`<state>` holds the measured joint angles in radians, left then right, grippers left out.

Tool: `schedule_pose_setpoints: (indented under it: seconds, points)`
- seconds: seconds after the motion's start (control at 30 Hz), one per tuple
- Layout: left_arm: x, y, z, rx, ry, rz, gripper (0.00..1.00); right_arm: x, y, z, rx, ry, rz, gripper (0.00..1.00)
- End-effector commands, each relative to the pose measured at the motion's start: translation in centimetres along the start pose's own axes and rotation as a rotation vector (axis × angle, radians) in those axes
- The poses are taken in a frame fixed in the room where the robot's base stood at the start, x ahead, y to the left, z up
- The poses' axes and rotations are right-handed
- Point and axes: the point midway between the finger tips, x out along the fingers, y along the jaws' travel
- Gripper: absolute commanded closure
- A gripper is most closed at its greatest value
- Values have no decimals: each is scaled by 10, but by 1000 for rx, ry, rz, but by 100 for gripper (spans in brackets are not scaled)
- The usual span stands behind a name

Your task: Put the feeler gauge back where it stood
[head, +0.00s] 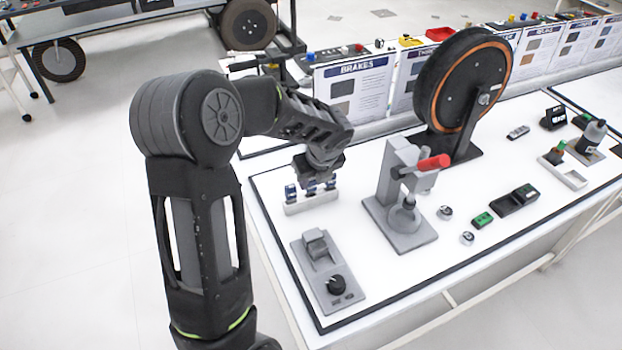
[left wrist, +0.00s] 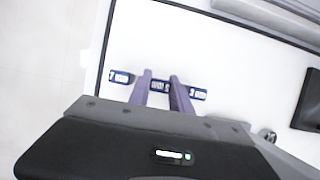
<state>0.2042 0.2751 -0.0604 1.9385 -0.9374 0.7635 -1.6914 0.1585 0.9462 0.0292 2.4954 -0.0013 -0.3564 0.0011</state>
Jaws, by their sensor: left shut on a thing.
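A low white rack (head: 312,203) stands at the near left of the table, with several small blue labelled pieces in a row at it. My left gripper (head: 318,178) is over the rack, pointing down. In the left wrist view its two fingers (left wrist: 161,80) are shut on the middle blue piece (left wrist: 160,86), taken to be the feeler gauge. One blue piece (left wrist: 121,77) is left of the fingers and another (left wrist: 198,94) is right of them. Whether the held piece rests fully in the rack cannot be told. My right gripper is not in view.
A grey stand with a dial (head: 328,275) is in front of the rack. A grey press with a red handle (head: 405,195) stands to the right, and a large black wheel (head: 460,80) behind it. Sign boards (head: 354,90) line the back. White table surface lies between them.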

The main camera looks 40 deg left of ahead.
Motion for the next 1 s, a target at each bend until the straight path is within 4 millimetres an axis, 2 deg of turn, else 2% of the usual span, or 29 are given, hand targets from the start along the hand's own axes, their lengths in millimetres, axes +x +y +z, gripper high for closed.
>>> schedule_pose_setpoints:
  seconds: [0.23,0.27,0.57,0.83,1.0]
  points:
    - [0,0,0,0,0,0,100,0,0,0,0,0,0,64]
    - [0,0,0,0,0,0,74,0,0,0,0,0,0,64]
    - [0,0,0,0,0,0,50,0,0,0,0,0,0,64]
    - [-1,0,0,0,0,0,50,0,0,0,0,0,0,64]
    - [-14,-1,0,-1,-1,-2,50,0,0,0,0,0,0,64]
